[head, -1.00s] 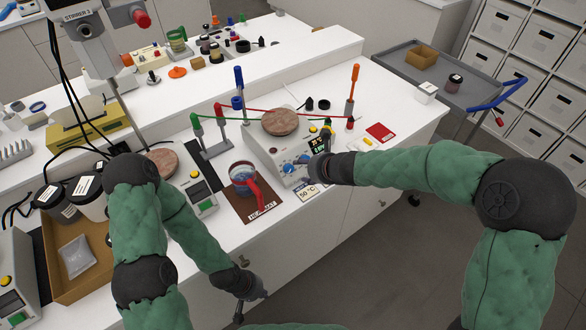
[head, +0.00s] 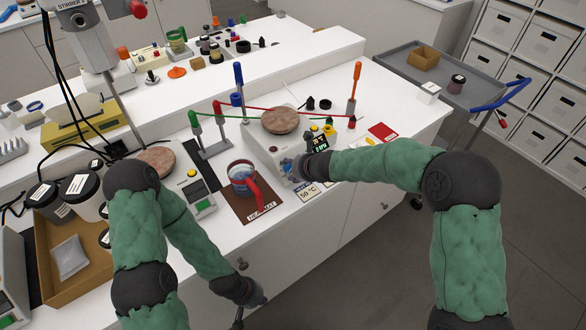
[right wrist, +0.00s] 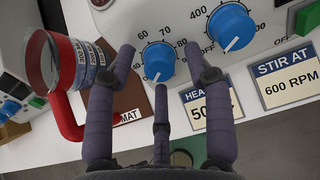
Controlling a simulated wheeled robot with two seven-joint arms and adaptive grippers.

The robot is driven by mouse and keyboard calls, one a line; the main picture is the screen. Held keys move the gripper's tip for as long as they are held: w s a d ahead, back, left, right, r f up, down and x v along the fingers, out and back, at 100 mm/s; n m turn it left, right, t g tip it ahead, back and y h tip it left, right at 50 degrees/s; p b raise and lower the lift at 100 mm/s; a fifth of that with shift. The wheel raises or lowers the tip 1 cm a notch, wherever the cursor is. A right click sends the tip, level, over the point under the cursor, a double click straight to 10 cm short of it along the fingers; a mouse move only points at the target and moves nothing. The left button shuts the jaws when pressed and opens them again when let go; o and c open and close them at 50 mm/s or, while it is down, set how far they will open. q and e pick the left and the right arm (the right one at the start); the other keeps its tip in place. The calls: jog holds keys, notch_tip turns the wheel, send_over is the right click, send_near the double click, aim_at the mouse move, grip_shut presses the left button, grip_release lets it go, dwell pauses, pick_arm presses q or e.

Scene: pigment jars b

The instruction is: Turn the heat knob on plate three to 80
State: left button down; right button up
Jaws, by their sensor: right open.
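The hot plate (head: 262,150) has a round brown top and a front panel with blue knobs. In the right wrist view the heat knob (right wrist: 158,61) is the left blue one, with 60 and 70 readable on its dial; its white mark points down. My right gripper (right wrist: 161,65) is open, its fingertips on either side of this knob; I cannot tell whether they touch it. In the head view my right gripper (head: 297,168) is at the panel and hides part of it. My left gripper (head: 240,312) hangs low before the bench front, its fingers too small to judge.
A second blue knob (right wrist: 230,27) is close on the right. A beaker with a red handle (head: 242,176) stands on a brown mat just left of the plate. Cards reading 50 °C (head: 308,193) and 600 RPM (right wrist: 287,82) are below the panel. A red card (head: 382,132) lies right.

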jog(key=shift+c, duration=0.2)
grip_shut()
